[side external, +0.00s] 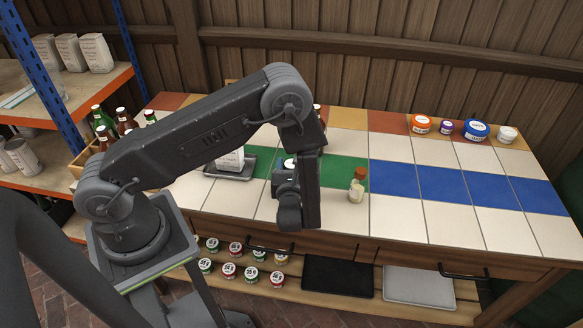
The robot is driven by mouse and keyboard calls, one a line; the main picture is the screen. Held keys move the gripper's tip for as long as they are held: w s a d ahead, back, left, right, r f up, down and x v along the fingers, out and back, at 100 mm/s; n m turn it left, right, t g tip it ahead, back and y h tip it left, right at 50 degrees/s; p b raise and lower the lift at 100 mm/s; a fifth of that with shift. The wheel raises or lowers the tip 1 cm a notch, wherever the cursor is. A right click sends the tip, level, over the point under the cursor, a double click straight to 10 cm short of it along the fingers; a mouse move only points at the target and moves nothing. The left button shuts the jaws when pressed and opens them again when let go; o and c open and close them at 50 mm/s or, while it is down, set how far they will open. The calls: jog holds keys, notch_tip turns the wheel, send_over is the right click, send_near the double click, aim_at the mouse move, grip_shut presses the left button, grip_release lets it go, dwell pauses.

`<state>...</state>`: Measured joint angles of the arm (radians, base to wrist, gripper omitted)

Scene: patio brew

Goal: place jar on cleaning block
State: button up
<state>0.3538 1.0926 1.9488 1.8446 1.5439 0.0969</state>
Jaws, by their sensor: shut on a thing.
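My gripper (286,184) is low over the table's middle, beside the green tile strip. It is mostly hidden by my own wrist and seen from behind. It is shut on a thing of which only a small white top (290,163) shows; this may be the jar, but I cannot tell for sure. Whether it touches the table is hidden. Several lidded jars stand at the back right: orange (421,124), purple (445,128), blue (475,130) and white (507,134). No cleaning block is labelled; the tiled top has a green section (343,170) and a blue section (440,184).
A dark tray (231,170) with a white packet (231,157) is left. Brown bottles (125,121) stand farther left. The blue tiles and the white tiles around them are clear.

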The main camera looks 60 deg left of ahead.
jog(key=shift+f, duration=0.25)
jog(key=shift+f, duration=0.1)
jog(key=o, duration=1)
